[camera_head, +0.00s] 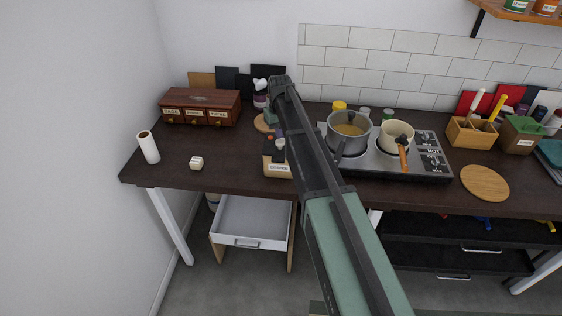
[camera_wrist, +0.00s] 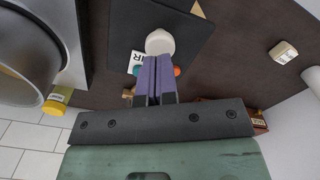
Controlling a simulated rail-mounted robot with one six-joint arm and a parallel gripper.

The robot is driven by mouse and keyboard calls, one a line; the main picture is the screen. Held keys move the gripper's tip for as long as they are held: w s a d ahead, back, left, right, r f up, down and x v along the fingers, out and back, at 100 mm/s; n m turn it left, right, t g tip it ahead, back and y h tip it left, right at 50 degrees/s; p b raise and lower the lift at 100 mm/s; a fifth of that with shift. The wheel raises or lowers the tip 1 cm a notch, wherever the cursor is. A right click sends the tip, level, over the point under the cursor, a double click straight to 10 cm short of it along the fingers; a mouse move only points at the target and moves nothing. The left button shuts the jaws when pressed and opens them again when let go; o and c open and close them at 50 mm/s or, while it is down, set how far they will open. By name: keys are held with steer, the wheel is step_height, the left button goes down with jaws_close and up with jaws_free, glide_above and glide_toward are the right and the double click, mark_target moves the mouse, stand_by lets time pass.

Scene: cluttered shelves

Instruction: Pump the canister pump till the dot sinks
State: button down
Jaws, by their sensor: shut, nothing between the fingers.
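The coffee canister (camera_head: 278,168) stands near the front of the counter, a tan box with a "COFFEE" label. Its dark lid (camera_wrist: 185,30) fills the top middle of the wrist view. A round white pump knob (camera_wrist: 160,42) rises from the lid; it also shows in the head view (camera_head: 280,143). My arm hides the canister's right side.
A pot (camera_head: 347,132) and a pan (camera_head: 397,137) stand on the stove, right of my arm. A wooden drawer box (camera_head: 201,106), a paper roll (camera_head: 149,147) and a small cream block (camera_head: 196,163) are at left. The counter between block and canister is clear.

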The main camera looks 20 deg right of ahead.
steer(key=shift+f, duration=0.4)
stand_by(0.9)
steer(key=shift+f+b, duration=0.1)
steer(key=shift+b, duration=0.2)
steer(key=shift+f+b, duration=1.25)
steer(key=shift+r, duration=0.1)
steer(key=shift+r+p, duration=1.25)
steer(key=shift+p, duration=0.1)
stand_by(0.5)
